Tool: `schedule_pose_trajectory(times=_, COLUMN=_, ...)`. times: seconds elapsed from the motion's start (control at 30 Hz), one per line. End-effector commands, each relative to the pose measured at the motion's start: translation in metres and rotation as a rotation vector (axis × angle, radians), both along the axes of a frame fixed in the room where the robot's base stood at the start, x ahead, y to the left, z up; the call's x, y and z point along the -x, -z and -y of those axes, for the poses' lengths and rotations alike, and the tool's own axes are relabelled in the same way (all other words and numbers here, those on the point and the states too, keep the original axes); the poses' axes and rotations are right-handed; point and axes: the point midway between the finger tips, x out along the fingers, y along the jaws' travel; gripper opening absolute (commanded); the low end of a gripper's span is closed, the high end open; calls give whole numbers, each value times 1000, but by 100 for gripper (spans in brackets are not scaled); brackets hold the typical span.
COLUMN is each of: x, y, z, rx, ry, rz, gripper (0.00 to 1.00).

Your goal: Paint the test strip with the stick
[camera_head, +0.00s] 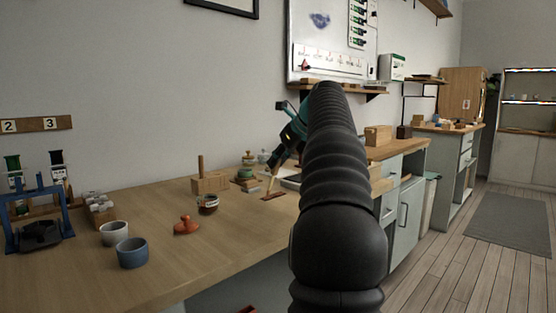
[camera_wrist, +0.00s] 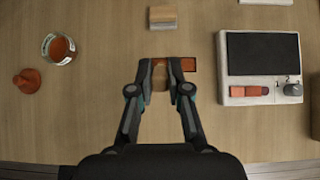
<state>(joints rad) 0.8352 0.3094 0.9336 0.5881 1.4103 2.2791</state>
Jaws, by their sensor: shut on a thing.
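My gripper (camera_wrist: 159,88) is shut on a pale wooden stick (camera_wrist: 160,76). In the head view the stick (camera_head: 271,184) points down and slightly tilted from the gripper, its lower end over the strip. The test strip (camera_wrist: 189,65) is a small reddish-brown piece on the table; the fingers and stick hide part of it. The strip also shows in the head view (camera_head: 273,197). I cannot tell whether the stick's end touches it. An open glass jar with red-brown contents (camera_wrist: 59,47) stands to the left, with its orange-red lid (camera_wrist: 27,81) beside it.
A wooden block (camera_wrist: 163,18) stands beyond the strip. A white device with a dark panel (camera_wrist: 227,91) lies to the right. Two cups (camera_head: 132,254), a blue stand (camera_head: 38,230) and a small rack (camera_head: 99,211) stand at the left. The table between is mostly clear.

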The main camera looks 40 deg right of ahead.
Motion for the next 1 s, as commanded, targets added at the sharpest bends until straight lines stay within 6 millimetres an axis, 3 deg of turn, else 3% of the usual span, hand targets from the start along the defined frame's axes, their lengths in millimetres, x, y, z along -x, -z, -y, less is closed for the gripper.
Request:
schedule_pose_trajectory(times=0.47, x=0, y=5, z=0, rx=0, ry=0, rz=0, gripper=1)
schedule_pose_trajectory(times=1.0, x=-1, y=3, z=16, rx=-2, ry=1, rz=-1, gripper=1)
